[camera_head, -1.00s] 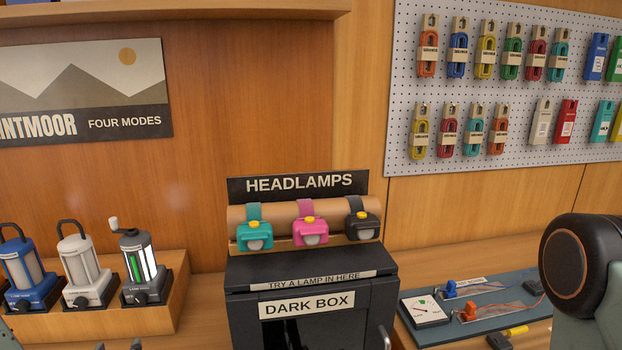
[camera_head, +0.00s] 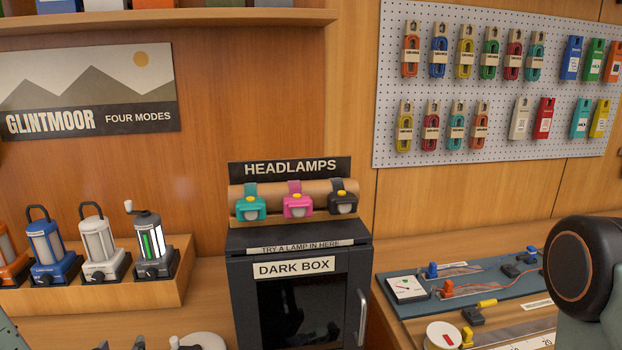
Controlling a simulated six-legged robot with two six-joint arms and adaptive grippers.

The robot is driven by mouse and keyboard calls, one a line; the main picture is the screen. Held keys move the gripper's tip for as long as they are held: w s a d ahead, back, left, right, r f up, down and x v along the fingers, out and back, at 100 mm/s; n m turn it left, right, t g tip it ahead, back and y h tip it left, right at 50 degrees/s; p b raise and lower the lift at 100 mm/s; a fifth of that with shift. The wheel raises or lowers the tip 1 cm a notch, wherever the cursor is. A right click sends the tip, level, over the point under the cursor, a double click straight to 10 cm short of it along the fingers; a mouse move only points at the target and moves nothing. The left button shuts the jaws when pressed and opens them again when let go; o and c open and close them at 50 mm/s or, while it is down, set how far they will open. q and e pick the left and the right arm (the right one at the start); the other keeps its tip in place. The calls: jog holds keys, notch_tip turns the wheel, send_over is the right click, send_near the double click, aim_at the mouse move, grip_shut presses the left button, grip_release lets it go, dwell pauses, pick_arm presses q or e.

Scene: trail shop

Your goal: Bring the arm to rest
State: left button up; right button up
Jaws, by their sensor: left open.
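My left gripper (camera_head: 120,346) shows only as two dark fingertips at the bottom edge, left of the middle. They stand apart with nothing visible between them. The rest of this gripper is below the picture, except for a grey-green piece of my left arm (camera_head: 6,334) in the bottom left corner. My right arm (camera_head: 583,270) shows at the right edge as a black round joint and a grey-green link. Its gripper is out of view.
The black dark box (camera_head: 243,300) stands mid-counter with headlamps (camera_head: 298,206) on top. Lanterns (camera_head: 98,245) stand on a wooden step at left. A blue-grey board (camera_head: 465,288) with a meter and wires lies at right. A white round object (camera_head: 205,341) is near the front edge.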

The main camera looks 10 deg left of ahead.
pick_arm(q)
jog(key=s+d+f+g+h+b, duration=0.35)
jog(key=d+f, duration=0.25)
jog(key=f, duration=0.3)
jog(key=s+d+f+g+h+b, duration=0.2)
jog(key=s+d+f+g, duration=0.1)
jog(key=s+d+f, duration=0.4)
jog(key=s+d+f+m+g+b, duration=0.2)
jog(key=s+d+f+g+b, duration=0.1)
jog(key=s+f+b, duration=0.4)
jog(key=s+d+f+m+g+b, duration=0.2)
jog(key=s+f+g+b, duration=0.2)
jog(key=s+f+b, duration=0.4)
notch_tip(320, 180, down, 7)
jog(key=shift+s+d+r, duration=0.2)
jog(key=shift+s+d, duration=0.2)
pick_arm(e)
notch_tip(320, 180, down, 21)
jog(key=shift+s, duration=0.25)
pick_arm(q)
jog(key=shift+h, duration=0.25)
jog(key=shift+c, duration=0.4)
